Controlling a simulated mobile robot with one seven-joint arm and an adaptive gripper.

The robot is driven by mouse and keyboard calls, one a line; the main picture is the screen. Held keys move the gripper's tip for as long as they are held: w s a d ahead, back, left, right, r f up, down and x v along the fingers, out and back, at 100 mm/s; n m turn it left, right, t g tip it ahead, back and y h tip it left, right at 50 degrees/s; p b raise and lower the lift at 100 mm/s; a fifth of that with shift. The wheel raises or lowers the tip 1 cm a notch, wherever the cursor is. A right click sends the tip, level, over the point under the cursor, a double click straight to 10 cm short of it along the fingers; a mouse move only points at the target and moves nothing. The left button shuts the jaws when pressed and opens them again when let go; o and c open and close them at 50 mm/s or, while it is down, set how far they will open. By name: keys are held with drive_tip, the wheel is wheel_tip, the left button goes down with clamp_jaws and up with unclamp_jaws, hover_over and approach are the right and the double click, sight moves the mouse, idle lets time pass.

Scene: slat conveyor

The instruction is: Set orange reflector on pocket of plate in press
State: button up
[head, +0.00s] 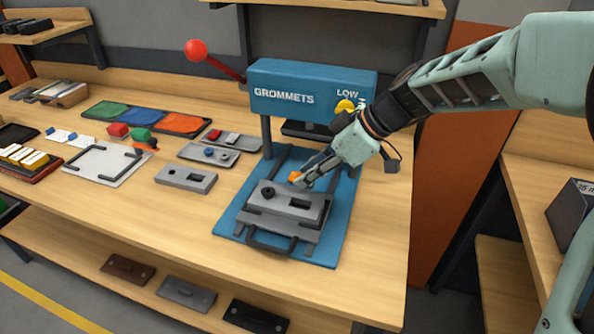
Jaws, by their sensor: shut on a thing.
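The orange reflector (295,176) is a small orange piece held at the tips of my gripper (299,180). My gripper is shut on it, and the fingers hide part of it. It is above the far part of the grey plate (315,209) in the press.
The press's blue base (231,219) has a dark front handle (270,246). Left of it lie another grey plate (186,179), a grey tray (209,154) with small parts, and a white board (105,166). Bare bench shows at front left.

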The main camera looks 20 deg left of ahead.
drive_tip(key=shift+s+a, duration=0.1)
drive_tip(key=shift+a, duration=0.05)
drive_tip(key=shift+f+b, duration=0.6)
drive_tip(key=shift+f, duration=1.3)
drive_tip(key=shift+b, duration=0.45)
drive_tip(key=shift+f+b, duration=0.3)
drive_tip(key=shift+b, duration=0.05)
drive_tip(key=shift+f+b, duration=0.45)
drive_tip(key=shift+b, duration=0.2)
drive_tip(key=shift+f+b, duration=0.15)
drive_tip(key=shift+b, duration=0.15)
drive_tip(key=shift+f+b, duration=0.45)
drive_tip(key=shift+b, duration=0.9)
idle(0.7)
idle(0.4)
